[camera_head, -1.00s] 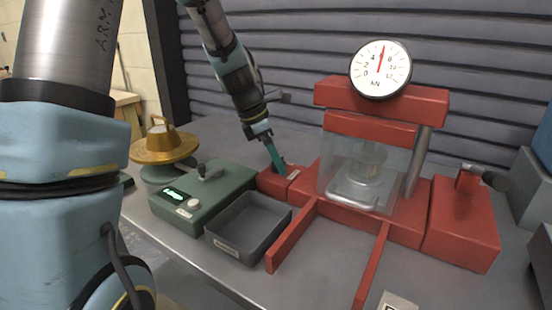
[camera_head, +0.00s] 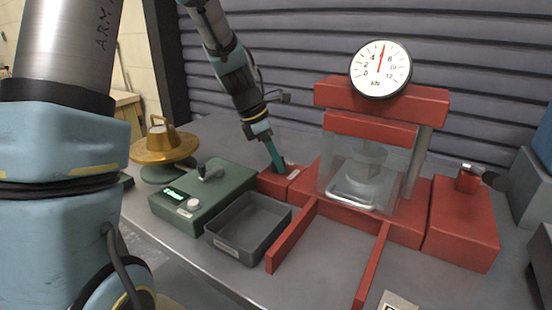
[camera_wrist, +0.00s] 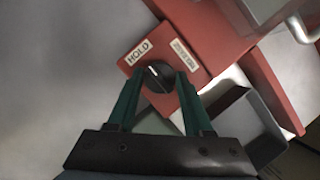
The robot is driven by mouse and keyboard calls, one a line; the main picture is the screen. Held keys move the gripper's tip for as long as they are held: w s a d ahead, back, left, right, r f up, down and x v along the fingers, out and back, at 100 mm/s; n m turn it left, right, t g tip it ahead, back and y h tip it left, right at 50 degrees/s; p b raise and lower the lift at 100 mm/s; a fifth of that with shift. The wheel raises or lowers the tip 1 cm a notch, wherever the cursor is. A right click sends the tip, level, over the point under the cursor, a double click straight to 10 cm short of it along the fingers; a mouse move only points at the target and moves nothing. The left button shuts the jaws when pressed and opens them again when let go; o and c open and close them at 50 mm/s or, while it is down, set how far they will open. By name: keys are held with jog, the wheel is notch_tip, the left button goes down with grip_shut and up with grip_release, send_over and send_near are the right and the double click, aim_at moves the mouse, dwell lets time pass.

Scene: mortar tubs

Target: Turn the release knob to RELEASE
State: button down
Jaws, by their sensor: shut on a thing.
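The release knob (camera_wrist: 158,76) is a round black knob with a white pointer line, on a small red block (camera_head: 273,183) at the left of the red press. In the wrist view its line points up and left, toward the HOLD label (camera_wrist: 139,52). A second label (camera_wrist: 184,54) sits up and right of the knob; its print is too small to read. My gripper (camera_wrist: 158,80) has its two green fingers on either side of the knob, shut on it. In the head view my gripper (camera_head: 279,168) reaches down to the block and mostly hides the knob.
The red press (camera_head: 380,123) with a clear guard and a dial gauge (camera_head: 380,69) stands right of my gripper. A green box (camera_head: 203,200) with a lit display and a grey tray (camera_head: 249,228) lie in front. A brass-coloured weight (camera_head: 164,146) is at left.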

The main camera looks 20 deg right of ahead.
jog(key=m+p, duration=0.1)
jog(key=m, duration=0.1)
jog(key=m+g+p, duration=0.1)
jog(key=m+p, duration=0.1)
jog(key=shift+w+r, duration=0.1)
jog(key=shift+r, duration=0.1)
jog(key=m+g+p, duration=0.1)
jog(key=m, duration=0.1)
jog(key=m+g+y+p, duration=0.1)
jog(key=m+p, duration=0.1)
jog(key=shift+w+d+m, duration=0.1)
jog(key=shift+m, duration=0.2)
jog(key=m+y+p, duration=0.1)
jog(key=m, duration=0.1)
jog(key=m+y+p, duration=0.1)
jog(key=m, duration=0.1)
jog(key=shift+d+f+g, duration=0.1)
jog(key=shift+d+g, duration=0.05)
jog(key=shift+g, duration=0.25)
jog(key=m+y, duration=0.1)
jog(key=m, duration=0.1)
jog(key=m+p, duration=0.1)
jog(key=m, duration=0.2)
jog(key=shift+d+f+y, duration=0.1)
jog(key=shift+y, duration=0.3)
jog(key=shift+c, duration=1.5)
grip_release()
jog(key=shift+w, duration=0.1)
